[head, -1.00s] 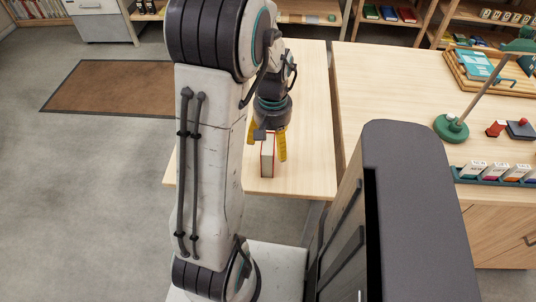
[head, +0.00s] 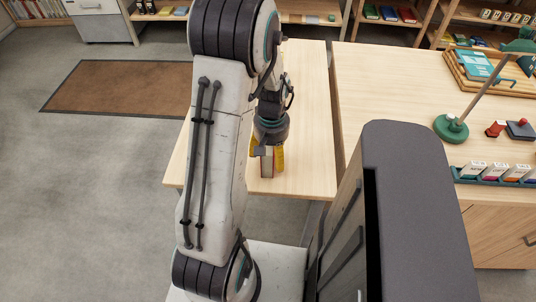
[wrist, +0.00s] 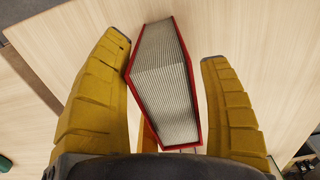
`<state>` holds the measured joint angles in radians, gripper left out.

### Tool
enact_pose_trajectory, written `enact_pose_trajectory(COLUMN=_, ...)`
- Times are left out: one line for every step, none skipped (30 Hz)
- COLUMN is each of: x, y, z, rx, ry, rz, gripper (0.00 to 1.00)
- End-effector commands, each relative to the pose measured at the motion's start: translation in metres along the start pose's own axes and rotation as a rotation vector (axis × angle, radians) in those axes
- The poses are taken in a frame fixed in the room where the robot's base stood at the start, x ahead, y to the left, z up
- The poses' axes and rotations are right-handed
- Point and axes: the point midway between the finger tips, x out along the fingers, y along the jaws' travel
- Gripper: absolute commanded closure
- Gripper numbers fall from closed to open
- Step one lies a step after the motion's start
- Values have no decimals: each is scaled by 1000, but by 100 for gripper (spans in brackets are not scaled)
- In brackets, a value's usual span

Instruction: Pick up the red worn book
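The red worn book (head: 267,167) stands upright on the pale wooden table, with its page edges showing. In the wrist view the book (wrist: 165,75) has red cover edges and lies between the two yellow fingers of my gripper (wrist: 172,85). The left finger is close against the book; I cannot tell if it touches. A clear gap shows between the book and the right finger, so the gripper is open around it. In the head view my gripper (head: 266,156) is down over the book, and my arm hides part of the table.
The pale table (head: 308,120) is otherwise bare where it shows. To the right, a second table (head: 380,85) holds a green lamp (head: 451,127), a red-topped stamp (head: 496,128) and a rack of small boxes (head: 495,175). A brown mat (head: 120,88) lies on the floor at left.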

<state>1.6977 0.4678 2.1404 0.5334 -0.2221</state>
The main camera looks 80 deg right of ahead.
Motion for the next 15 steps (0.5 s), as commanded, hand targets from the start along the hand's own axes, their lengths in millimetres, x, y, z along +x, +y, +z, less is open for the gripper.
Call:
enact_pose_trajectory(x=0, y=0, z=0, rx=0, ry=0, rz=0, gripper=35)
enact_pose_trajectory(x=0, y=0, z=0, rx=0, ry=0, rz=0, gripper=37)
enact_pose_trajectory(x=0, y=0, z=0, rx=0, ry=0, rz=0, gripper=41)
enact_pose_trajectory(x=0, y=0, z=0, rx=0, ry=0, rz=0, gripper=43)
enact_pose_trajectory(x=0, y=0, z=0, rx=0, ry=0, rz=0, gripper=46)
enact_pose_trajectory(x=0, y=0, z=0, rx=0, ry=0, rz=0, gripper=50)
enact_pose_trajectory(x=0, y=0, z=0, rx=0, ry=0, rz=0, gripper=52)
enact_pose_trajectory(x=0, y=0, z=0, rx=0, ry=0, rz=0, gripper=55)
enact_pose_trajectory(x=0, y=0, z=0, rx=0, ry=0, rz=0, gripper=59)
enact_pose_trajectory(x=0, y=0, z=0, rx=0, ry=0, rz=0, gripper=61)
enact_pose_trajectory(x=0, y=0, z=0, rx=0, ry=0, rz=0, gripper=64)
enact_pose_trajectory(x=0, y=0, z=0, rx=0, ry=0, rz=0, gripper=68)
enact_pose_trajectory(x=0, y=0, z=0, rx=0, ry=0, rz=0, gripper=70)
enact_pose_trajectory(x=0, y=0, z=0, rx=0, ry=0, rz=0, gripper=73)
enact_pose_trajectory(x=0, y=0, z=0, rx=0, ry=0, rz=0, gripper=76)
